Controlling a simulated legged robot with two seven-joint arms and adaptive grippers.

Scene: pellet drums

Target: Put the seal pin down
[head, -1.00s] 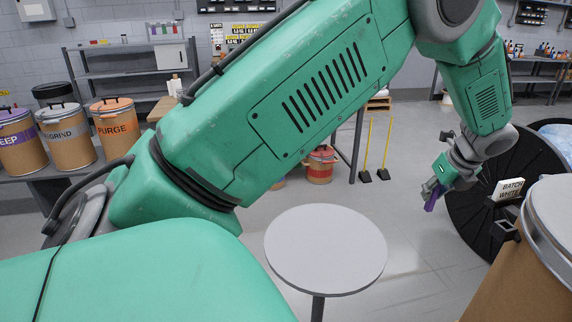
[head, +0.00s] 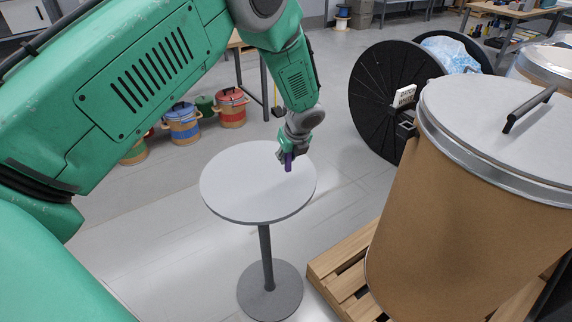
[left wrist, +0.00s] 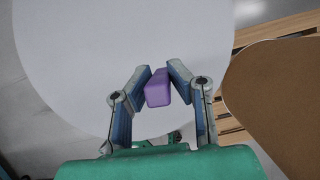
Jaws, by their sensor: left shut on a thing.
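My left gripper (head: 288,160) is shut on the purple seal pin (head: 289,165). The pin is a small purple block, held between both fingers in the left wrist view (left wrist: 157,90). In the head view the pin hangs over the right part of the round grey table top (head: 235,185). The table top also fills much of the left wrist view (left wrist: 80,60). I cannot tell from these frames whether the pin touches the table. My right gripper is not in view.
A large brown drum (head: 455,220) with a grey lid stands on a wooden pallet (head: 345,270) right of the table. A black reel (head: 385,100) stands behind it. Several small coloured drums (head: 183,125) are on the floor at back left. The table's left part is bare.

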